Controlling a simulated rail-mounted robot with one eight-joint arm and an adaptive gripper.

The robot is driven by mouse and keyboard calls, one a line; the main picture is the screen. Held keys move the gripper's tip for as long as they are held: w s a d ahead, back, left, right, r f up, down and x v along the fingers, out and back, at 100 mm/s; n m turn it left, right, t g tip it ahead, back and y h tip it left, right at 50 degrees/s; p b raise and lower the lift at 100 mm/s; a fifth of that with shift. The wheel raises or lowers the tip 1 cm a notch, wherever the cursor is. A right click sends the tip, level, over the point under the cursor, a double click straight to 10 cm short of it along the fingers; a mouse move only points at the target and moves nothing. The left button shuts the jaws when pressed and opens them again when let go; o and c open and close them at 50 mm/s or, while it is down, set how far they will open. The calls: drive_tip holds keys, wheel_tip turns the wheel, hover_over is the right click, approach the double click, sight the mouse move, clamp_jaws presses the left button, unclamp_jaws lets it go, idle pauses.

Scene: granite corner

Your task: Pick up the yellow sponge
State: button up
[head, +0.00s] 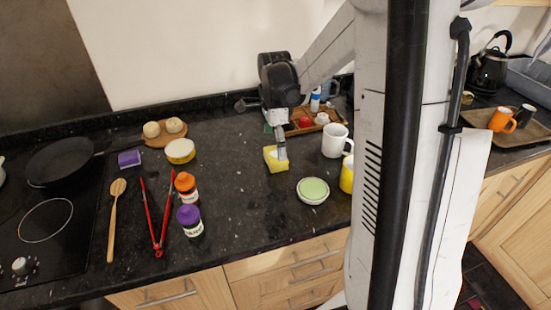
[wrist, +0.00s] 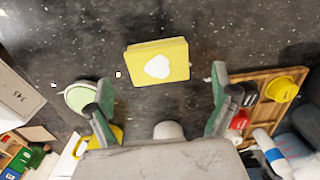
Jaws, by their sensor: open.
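The yellow sponge (head: 275,160) lies on the dark granite counter near the middle of the head view. In the wrist view the sponge (wrist: 158,62) is a yellow block with a white patch on its face. My gripper (head: 282,154) hangs over or right beside the sponge, pointing down. In the wrist view my gripper (wrist: 162,85) has its fingers spread wide, one to each side of the sponge's lower end. Nothing is between the fingertips except the counter and the sponge just beyond them. I cannot tell the exact height of the fingertips above the counter.
A white mug (head: 335,141) and a green-filled bowl (head: 313,191) stand right of the sponge. A wooden tray (wrist: 262,88) with bottles and jars is behind. Counter around the sponge is clear.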

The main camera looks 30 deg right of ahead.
sight(276, 154)
drive_tip(key=shift+s+f, duration=0.15)
drive_tip(key=shift+f, duration=2.45)
drive_tip(key=c, duration=1.1)
drive_tip(key=shift+r, duration=0.8)
wheel_tip(276, 154, up, 3)
drive_tip(key=shift+f, duration=0.1)
drive_tip(key=s+a+r, duration=0.1)
drive_tip(key=a+r, duration=0.1)
drive_tip(key=a, duration=0.1)
drive_tip(key=s+a+r, duration=0.1)
drive_tip(key=a+r, duration=0.1)
drive_tip(key=a, duration=0.2)
drive_tip(key=s+a+r, duration=0.2)
drive_tip(key=a, duration=0.1)
drive_tip(key=shift+a+r, duration=0.35)
drive_tip(key=shift+a, duration=0.05)
